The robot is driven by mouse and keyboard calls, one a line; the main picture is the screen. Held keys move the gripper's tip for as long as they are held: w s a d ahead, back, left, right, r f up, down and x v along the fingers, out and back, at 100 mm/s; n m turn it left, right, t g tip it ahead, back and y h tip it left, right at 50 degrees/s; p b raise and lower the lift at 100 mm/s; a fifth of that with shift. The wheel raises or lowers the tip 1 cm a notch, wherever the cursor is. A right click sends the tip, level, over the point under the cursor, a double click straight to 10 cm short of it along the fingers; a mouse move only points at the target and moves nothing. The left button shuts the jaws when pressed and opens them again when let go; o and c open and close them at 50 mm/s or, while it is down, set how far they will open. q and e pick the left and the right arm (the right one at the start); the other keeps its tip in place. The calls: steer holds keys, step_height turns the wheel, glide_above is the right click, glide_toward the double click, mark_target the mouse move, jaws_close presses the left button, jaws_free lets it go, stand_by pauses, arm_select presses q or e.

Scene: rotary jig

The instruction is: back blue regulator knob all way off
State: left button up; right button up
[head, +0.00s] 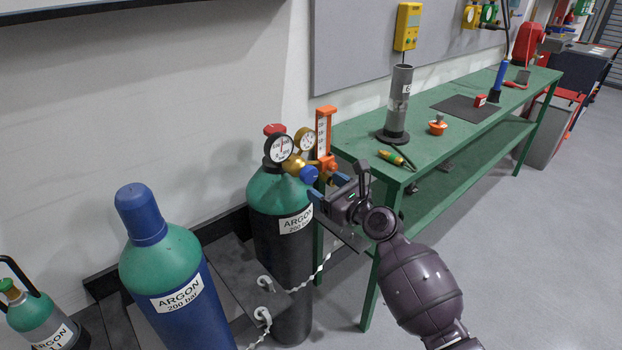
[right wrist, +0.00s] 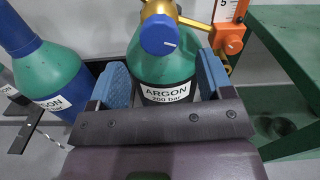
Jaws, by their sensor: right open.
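The blue regulator knob (head: 309,174) is on the brass regulator (head: 293,163) atop the green-shouldered argon cylinder (head: 271,205). In the right wrist view the knob (right wrist: 160,35) faces me, with a white mark line on its face. My right gripper (head: 336,185) is open in front of the knob. In the right wrist view its two blue fingertips (right wrist: 157,80) stand apart, below and to either side of the knob, not touching it. The cylinder's label shows between the fingers. My left gripper is not in view.
Two round gauges (head: 279,148) and an orange flowmeter (head: 325,140) sit close to the knob. A green bench (head: 440,135) stands to the right. A capped blue argon cylinder (head: 165,270) stands to the left. A white chain (head: 300,283) hangs in front. Open floor lies at the right.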

mark_target(312, 178)
steer(key=x, duration=0.4)
steer(key=shift+d+f+b, duration=0.1)
steer(key=shift+f+b, duration=0.1)
steer(key=shift+b, duration=0.2)
steer(key=shift+x, duration=1)
steer(key=shift+r, duration=0.2)
steer(key=c, duration=0.9)
